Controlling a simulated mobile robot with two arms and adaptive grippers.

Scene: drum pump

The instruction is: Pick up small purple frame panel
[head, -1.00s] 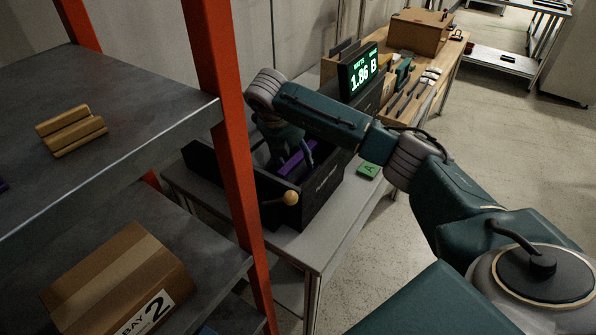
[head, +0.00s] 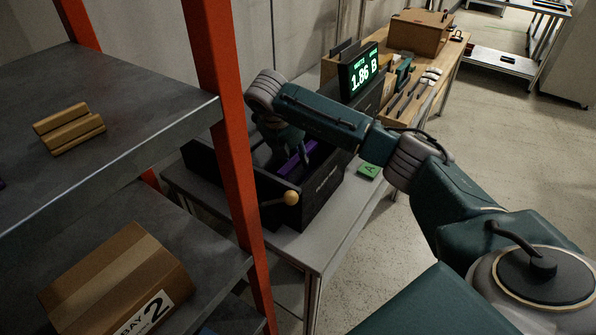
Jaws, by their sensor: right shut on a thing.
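The small purple frame panel (head: 293,158) shows as a purple bar inside the black open-topped box (head: 322,193) on the grey table. My right gripper (head: 304,153) reaches down into the box from above and is shut on the purple panel. The gripper's fingers are small and dark, and part of the panel is hidden behind them. My left gripper is not in view.
An orange shelf post (head: 228,130) stands left of the box, with grey shelves holding a wooden block (head: 70,130) and a cardboard box (head: 118,275). A lit display (head: 360,75) stands behind. A ball-ended lever (head: 290,197) is on the box's front.

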